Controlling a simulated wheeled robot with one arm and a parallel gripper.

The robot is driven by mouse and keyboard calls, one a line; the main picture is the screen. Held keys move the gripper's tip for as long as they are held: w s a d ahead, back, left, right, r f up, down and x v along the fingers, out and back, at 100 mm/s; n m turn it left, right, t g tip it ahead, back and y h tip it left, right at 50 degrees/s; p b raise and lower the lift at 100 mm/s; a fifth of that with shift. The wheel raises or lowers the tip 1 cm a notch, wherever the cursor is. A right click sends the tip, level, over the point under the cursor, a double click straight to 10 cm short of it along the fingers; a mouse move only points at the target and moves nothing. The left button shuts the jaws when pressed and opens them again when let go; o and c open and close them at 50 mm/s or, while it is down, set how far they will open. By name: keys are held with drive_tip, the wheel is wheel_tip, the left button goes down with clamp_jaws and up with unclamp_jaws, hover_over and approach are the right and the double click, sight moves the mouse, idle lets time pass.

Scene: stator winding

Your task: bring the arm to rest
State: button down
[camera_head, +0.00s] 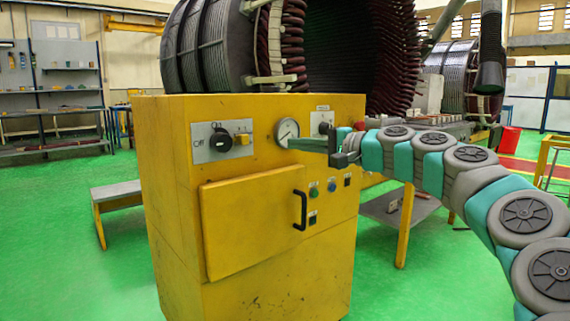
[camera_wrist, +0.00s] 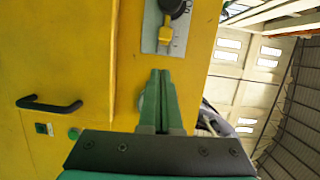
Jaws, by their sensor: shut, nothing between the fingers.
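My gripper (camera_head: 292,144) reaches in from the right in the head view, in front of the upper part of a yellow cabinet. Its two green fingers are together and hold nothing. In the wrist view the shut fingers (camera_wrist: 160,75) point toward the cabinet's plate with a black knob and yellow switch. The yellow cabinet (camera_head: 250,270) has a dial gauge (camera_head: 287,130), partly behind the fingers. I cannot tell whether the fingertips touch the cabinet.
The cabinet door (camera_head: 250,225) is closed, with a black handle (camera_head: 300,210) that also shows in the wrist view (camera_wrist: 50,104). A large stator (camera_head: 225,50) sits above the cabinet. A grey bench (camera_head: 115,192) stands at left. Green floor (camera_head: 60,270) is clear at the front left.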

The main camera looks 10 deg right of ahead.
drive_tip(key=s+a+f+n+g+h, duration=0.1)
drive_tip(key=s+a+f+n+g, duration=0.4)
drive_tip(key=s+a, duration=0.55)
drive_tip(key=s+a+f+n+g+h, duration=0.2)
drive_tip(key=s+f+g+h, duration=0.15)
drive_tip(key=s+f, duration=0.9)
drive_tip(key=s+d+f+g+h, duration=0.2)
drive_tip(key=s+d+f+h, duration=0.2)
drive_tip(key=s+d+f, duration=0.4)
drive_tip(key=s+d+f+g+h+p, duration=0.1)
drive_tip(key=s+d+f+g+h, duration=0.1)
drive_tip(key=s+d+f+h, duration=0.3)
drive_tip(key=s+d+f, duration=0.3)
drive_tip(key=s+f, duration=0.4)
drive_tip(key=s, duration=0.4)
drive_tip(key=shift+s+d+f+n+g, duration=0.25)
drive_tip(key=shift+d+n+g, duration=0.05)
drive_tip(key=shift+d+g, duration=0.05)
drive_tip(key=c, duration=1.6)
unclamp_jaws()
